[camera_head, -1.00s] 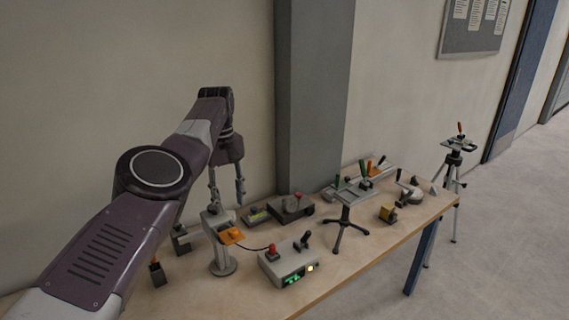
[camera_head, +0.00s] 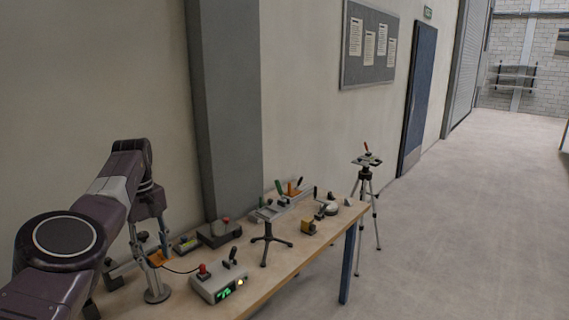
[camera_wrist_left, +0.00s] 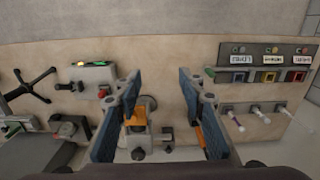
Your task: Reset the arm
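My left arm comes in from the left in the head view. My left gripper (camera_head: 149,240) points down over the table, close to a grey stand with an orange piece (camera_head: 157,258). In the left wrist view the gripper (camera_wrist_left: 158,88) has its two blue-padded fingers spread apart with nothing held between them. The orange piece (camera_wrist_left: 138,118) shows below and between the fingers; I cannot tell whether anything touches it. My right arm and gripper are not in view.
A control box (camera_head: 219,283) with a green display and red knob stands on the wooden table (camera_head: 300,252). A tilting tray on a stand (camera_head: 268,212) and small lever devices stand further right. A tripod (camera_head: 367,190) stands beyond the table. The floor to the right is clear.

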